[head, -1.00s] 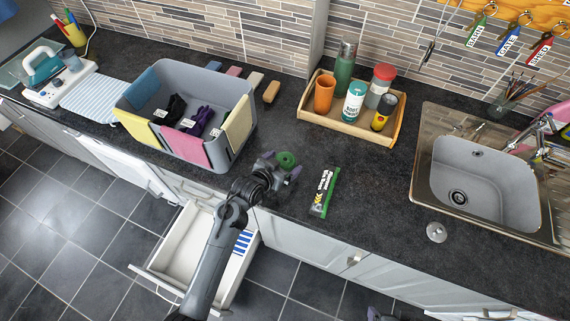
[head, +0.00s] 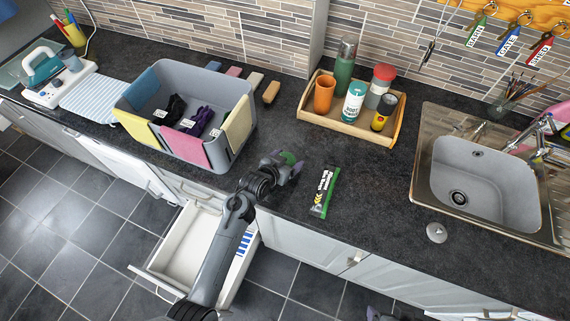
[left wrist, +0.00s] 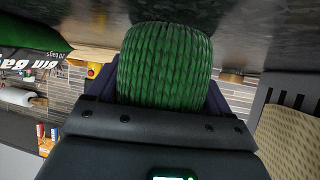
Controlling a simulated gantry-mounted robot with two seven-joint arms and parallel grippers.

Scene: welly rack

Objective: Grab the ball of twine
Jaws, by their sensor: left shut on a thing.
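The green ball of twine (head: 289,157) is at my left gripper (head: 284,165), over the dark worktop near its front edge. In the head view the gripper hides most of the ball. In the left wrist view the ball of twine (left wrist: 165,62) fills the space between the fingers, its wound green strands plain to see. My left gripper is shut on it. I cannot tell whether the ball touches the worktop. A small part of my right gripper (head: 376,314) shows at the bottom edge of the head view; its jaws are not clear.
A bin-bag roll (head: 324,192) lies just right of the left gripper. A grey divided bin (head: 235,125) with gloves stands to the left. A wooden tray (head: 348,127) of bottles is behind, and a sink (head: 478,200) is at right. An open drawer (head: 188,250) juts out below.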

